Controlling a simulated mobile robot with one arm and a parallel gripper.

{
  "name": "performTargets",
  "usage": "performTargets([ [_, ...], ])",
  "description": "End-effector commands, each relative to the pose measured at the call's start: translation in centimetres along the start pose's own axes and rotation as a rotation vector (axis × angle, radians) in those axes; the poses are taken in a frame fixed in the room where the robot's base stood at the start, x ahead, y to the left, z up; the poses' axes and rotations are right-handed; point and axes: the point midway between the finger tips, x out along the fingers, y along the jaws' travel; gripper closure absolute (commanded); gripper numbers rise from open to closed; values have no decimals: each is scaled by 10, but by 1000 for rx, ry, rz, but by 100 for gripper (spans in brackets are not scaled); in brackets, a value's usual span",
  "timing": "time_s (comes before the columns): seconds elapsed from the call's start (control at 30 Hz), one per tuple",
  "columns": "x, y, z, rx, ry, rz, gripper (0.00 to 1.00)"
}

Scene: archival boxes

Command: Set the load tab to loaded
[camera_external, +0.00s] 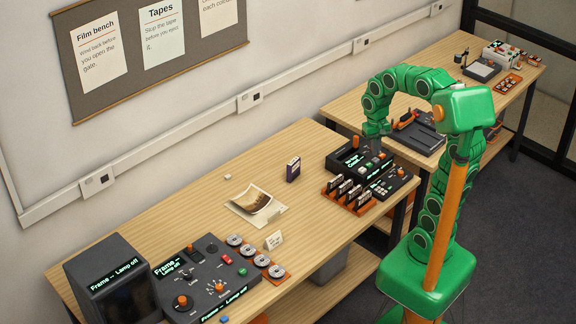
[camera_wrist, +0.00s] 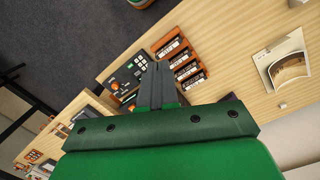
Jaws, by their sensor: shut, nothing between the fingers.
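A dark tape machine (camera_external: 348,162) with lit green text stands at the right end of the near bench. I cannot make out a load tab on it, nor its setting. My gripper (camera_external: 371,145) is low over this machine, its fingers shut and empty; I cannot tell whether they touch it. In the wrist view the gripper (camera_wrist: 158,70) shows as two grey fingers pressed together, hiding part of the machine. A keypad panel (camera_wrist: 128,70) shows beside the fingers, and it also shows in the external view (camera_external: 383,187).
An orange rack of cassettes (camera_external: 349,196) stands in front of the machine. A dark cassette (camera_external: 293,169) and a photo print (camera_external: 254,202) are on the bench to the left. A grey device (camera_external: 418,137) is on the far bench.

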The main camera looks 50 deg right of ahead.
Motion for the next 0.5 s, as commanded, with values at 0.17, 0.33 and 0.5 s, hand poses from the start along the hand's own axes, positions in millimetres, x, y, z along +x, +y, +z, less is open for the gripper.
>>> performTargets([
  [0.17,-8,-2,-38,106,7,-7,100],
  [0.33,-13,-1,-73,208,14,-14,100],
  [0.5,-18,2,-108,311,22,-22,100],
])
